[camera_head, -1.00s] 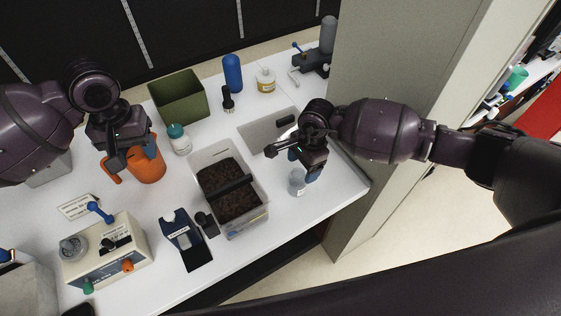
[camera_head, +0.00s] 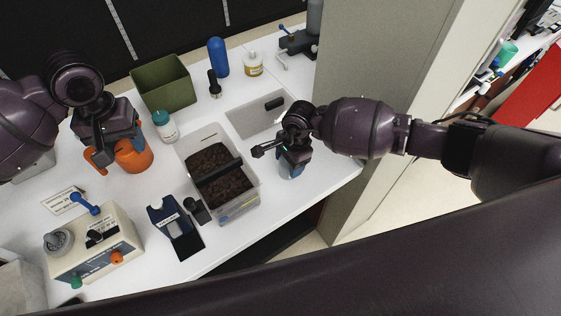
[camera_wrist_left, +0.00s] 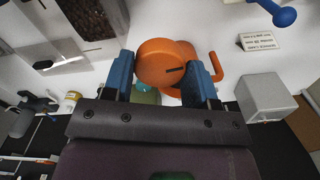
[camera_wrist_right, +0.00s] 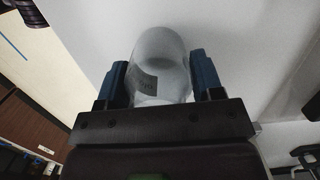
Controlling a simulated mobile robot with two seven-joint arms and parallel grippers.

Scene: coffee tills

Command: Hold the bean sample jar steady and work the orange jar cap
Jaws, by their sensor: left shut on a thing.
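My left gripper (camera_head: 108,148) is shut on the orange jar cap (camera_wrist_left: 162,62), a round disc with a dark mark, between its blue fingers in the left wrist view. An orange mug-like vessel with a handle (camera_head: 134,156) is close by it; the gap between cap and vessel cannot be judged. The bean sample jar (camera_wrist_right: 160,60), clear with a grey label, stands on the counter without a cap. It also shows in the head view (camera_head: 288,171), partly hidden by my right gripper (camera_head: 292,160). The right fingers are open on both sides of the jar.
A clear bin of dark beans (camera_head: 242,211) stands mid-counter. A teal-capped bottle (camera_head: 165,127) and green bin (camera_head: 164,84) are behind. A card reader (camera_head: 176,228) and a beige control box (camera_head: 95,243) are in front. A wall panel (camera_head: 375,60) bounds the right.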

